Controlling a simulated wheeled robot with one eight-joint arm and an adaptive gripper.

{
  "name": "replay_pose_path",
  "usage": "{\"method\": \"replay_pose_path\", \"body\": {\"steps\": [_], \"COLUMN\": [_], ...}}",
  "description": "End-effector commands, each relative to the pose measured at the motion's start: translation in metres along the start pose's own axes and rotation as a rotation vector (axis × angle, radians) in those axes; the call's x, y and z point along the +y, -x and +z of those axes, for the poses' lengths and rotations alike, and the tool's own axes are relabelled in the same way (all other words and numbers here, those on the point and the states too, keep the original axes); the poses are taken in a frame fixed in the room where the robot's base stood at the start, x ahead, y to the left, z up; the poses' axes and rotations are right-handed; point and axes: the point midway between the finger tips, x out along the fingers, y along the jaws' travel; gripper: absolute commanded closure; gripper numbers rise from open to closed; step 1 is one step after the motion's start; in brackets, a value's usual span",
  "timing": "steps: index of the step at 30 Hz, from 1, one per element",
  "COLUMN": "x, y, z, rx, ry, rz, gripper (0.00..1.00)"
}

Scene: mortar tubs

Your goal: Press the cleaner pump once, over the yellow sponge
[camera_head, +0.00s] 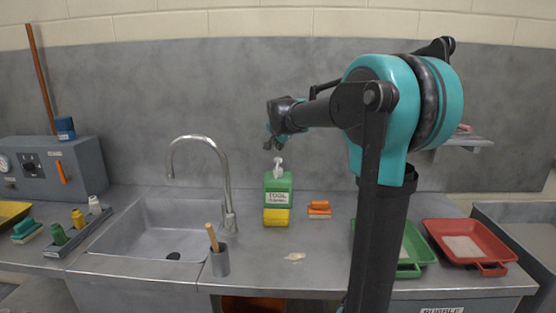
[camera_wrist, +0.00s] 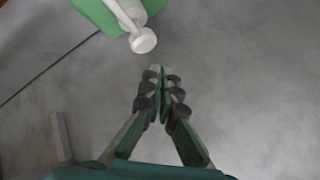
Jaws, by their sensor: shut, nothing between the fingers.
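The green cleaner bottle (camera_head: 278,183) stands on the counter right of the sink, with a white pump head (camera_head: 278,165) on top and a label reading "TOOL CLEANER". The yellow sponge (camera_head: 276,217) lies right in front of the bottle. My gripper (camera_head: 268,146) is above and slightly left of the pump head, apart from it. In the wrist view my gripper (camera_wrist: 159,72) is shut and empty, its tips just below and right of the white pump (camera_wrist: 143,40). The green bottle (camera_wrist: 100,12) shows at the top edge there. The sponge is not visible in the wrist view.
Orange sponges (camera_head: 319,208) lie right of the bottle. A grey cup with a wooden handle (camera_head: 219,262) stands by the sink (camera_head: 165,225) and faucet (camera_head: 228,190). Green (camera_head: 415,250) and red (camera_head: 470,243) trays sit at the right. A pale spill (camera_head: 295,257) marks the front counter.

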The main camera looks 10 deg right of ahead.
Motion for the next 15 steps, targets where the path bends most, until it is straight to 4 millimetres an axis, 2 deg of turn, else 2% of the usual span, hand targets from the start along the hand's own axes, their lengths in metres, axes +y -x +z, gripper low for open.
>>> {"method": "replay_pose_path", "body": {"steps": [6,15], "x": [0.0063,0.0071], "y": [-0.0083,-0.0092], "z": [0.0063,0.007], "rx": [0.0,0.0], "ry": [0.0,0.0], "rz": [0.0,0.0], "gripper": [1.0,1.0]}}
